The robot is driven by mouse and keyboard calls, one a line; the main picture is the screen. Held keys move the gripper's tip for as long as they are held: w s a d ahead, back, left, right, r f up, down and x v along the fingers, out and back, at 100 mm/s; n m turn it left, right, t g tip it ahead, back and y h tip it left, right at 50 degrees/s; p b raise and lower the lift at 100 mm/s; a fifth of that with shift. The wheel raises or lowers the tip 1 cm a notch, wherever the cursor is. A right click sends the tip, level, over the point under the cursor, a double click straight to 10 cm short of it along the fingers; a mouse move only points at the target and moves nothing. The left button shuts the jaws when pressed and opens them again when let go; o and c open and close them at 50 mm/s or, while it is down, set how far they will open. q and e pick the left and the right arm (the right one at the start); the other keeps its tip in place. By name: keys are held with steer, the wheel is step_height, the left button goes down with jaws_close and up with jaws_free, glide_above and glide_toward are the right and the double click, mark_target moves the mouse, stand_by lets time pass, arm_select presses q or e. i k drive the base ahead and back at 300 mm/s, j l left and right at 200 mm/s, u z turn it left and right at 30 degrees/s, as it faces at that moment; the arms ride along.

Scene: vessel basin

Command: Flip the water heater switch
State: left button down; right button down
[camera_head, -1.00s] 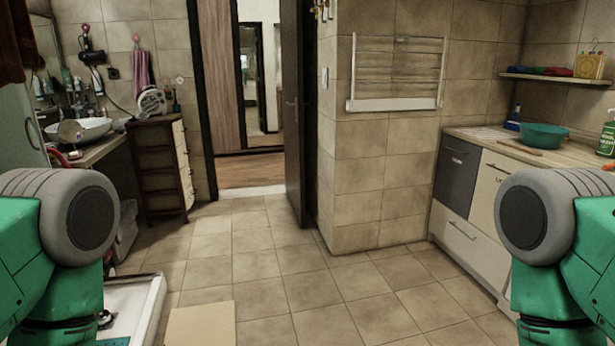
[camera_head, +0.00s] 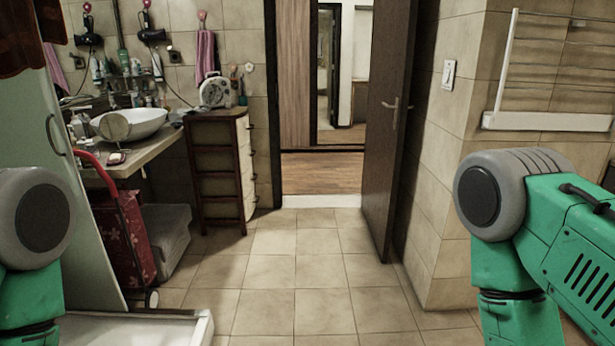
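A white wall switch plate (camera_head: 449,75) is on the tiled wall just right of the open dark door. It is small, its position cannot be read, and no label shows that it belongs to a water heater. No water heater is visible. Only upper parts of my two arms show, at the left and right edges. Both grippers are out of view.
A dark open door (camera_head: 388,110) stands by the doorway. A drawer cabinet (camera_head: 217,168), a white basin (camera_head: 135,122) and a red trolley bag (camera_head: 122,235) are on the left. A white shower tray (camera_head: 135,328) is at lower left. The middle tiled floor (camera_head: 322,270) is clear.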

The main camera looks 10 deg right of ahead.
mark_target(447, 72)
steer(key=i+j, duration=0.1)
steer(key=i, duration=1.85)
steer(key=i+z, duration=0.45)
steer(key=i+j+z, duration=0.25)
steer(key=i+z, duration=0.2)
steer(key=i+j+z, duration=0.7)
steer(key=z, duration=0.15)
steer(key=i+j+z, duration=0.2)
steer(key=j+z, duration=0.25)
steer(key=j, duration=0.2)
steer(key=i+j+z, duration=0.15)
steer(key=j+z, duration=0.3)
steer(key=j, duration=0.15)
